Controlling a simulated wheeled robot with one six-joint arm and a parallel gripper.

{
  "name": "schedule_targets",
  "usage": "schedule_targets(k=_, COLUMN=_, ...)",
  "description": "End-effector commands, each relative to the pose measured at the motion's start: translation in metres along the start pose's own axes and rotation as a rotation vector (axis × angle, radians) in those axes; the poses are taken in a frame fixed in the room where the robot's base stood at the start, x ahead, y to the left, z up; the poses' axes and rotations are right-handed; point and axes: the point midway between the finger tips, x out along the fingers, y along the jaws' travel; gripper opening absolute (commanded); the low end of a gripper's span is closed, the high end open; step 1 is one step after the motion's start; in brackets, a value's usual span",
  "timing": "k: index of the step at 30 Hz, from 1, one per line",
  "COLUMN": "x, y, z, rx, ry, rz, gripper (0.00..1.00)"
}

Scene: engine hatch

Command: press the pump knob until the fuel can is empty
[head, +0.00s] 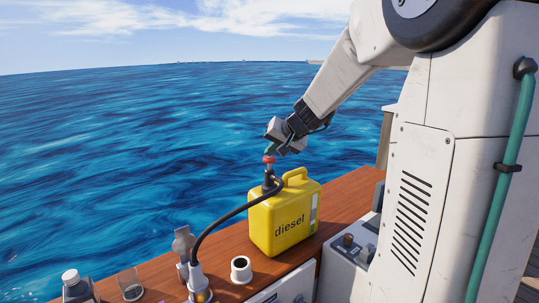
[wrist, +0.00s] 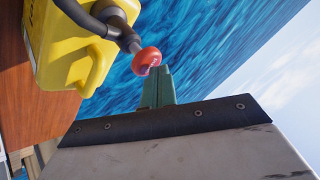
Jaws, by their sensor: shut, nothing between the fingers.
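The yellow fuel can (head: 284,222), marked "diesel", stands upright on the wooden deck edge in the head view. Its red pump knob (head: 268,159) sits on top of the dark pump (head: 271,182). My gripper (head: 269,152) is shut and empty, with its green fingertips right at the top of the knob. In the wrist view the shut fingertips (wrist: 157,75) lie close against the red knob (wrist: 146,61), which partly shows beyond them; I cannot tell for sure if they touch. The can's pale side strip (head: 314,208) is visible, but a fuel level in it is too small to read.
A black hose (head: 215,222) runs from the pump to a filler fitting (head: 200,283) on the wooden top (head: 235,252). A control panel (head: 350,250) is right of the can.

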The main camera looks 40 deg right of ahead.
Motion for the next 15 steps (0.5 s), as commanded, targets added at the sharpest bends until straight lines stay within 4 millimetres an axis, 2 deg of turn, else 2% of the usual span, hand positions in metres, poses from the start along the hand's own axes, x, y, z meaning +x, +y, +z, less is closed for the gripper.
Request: schedule_targets(k=15, x=0.0048, y=0.0036, z=0.0042, rx=0.001, ry=-0.002, rz=0.0, gripper=0.0)
